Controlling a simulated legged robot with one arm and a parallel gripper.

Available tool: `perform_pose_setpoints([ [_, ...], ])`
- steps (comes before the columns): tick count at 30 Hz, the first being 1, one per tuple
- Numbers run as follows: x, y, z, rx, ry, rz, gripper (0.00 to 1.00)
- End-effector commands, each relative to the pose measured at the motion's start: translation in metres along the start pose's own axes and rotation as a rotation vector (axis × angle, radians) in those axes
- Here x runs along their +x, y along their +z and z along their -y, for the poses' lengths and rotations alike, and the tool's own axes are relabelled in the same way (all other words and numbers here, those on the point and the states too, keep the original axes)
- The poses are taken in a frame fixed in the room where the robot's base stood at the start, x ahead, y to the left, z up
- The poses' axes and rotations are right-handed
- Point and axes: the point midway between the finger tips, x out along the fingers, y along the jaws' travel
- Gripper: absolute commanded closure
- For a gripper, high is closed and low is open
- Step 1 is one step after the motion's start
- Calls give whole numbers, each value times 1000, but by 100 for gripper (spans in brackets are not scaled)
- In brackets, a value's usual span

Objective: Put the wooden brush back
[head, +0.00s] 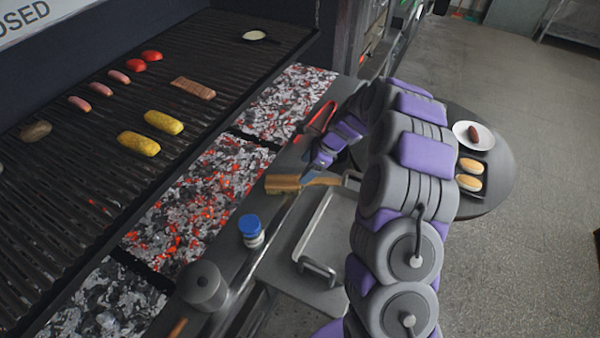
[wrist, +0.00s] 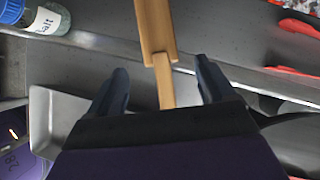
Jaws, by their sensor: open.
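The wooden brush (head: 284,184) lies on the grey ledge in front of the ember beds, with its handle pointing to the right in the head view. In the wrist view the brush (wrist: 155,30) runs down the middle, and its narrower handle (wrist: 165,85) reaches between my fingers. My gripper (head: 313,176) is at the handle end in the head view. In the wrist view my gripper (wrist: 160,82) is open, with one dark finger on each side of the handle and visible gaps. The lower end of the handle is hidden by my gripper.
A blue-capped salt jar (head: 251,231) and a grey lidded pot (head: 203,285) stand along the ledge. Red-handled tongs (head: 320,117) lie beyond my gripper. A metal tray (head: 327,232) sits below. A round table (head: 497,165) with a plate and buns stands at right.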

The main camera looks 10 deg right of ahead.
Motion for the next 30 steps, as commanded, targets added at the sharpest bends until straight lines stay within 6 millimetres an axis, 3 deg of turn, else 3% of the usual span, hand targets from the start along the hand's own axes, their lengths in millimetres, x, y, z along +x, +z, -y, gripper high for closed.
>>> perform_pose_setpoints([
  [3, -27, 0, 1, 0, -4, 0, 17],
  [9, -53, 0, 1, 0, -2, 1, 17],
  [20, -64, 4, -4, -23, 4, -1, 17],
  [23, -74, 16, -18, -98, 18, -6, 17],
  [30, -118, 55, -88, -440, 89, -38, 17],
])
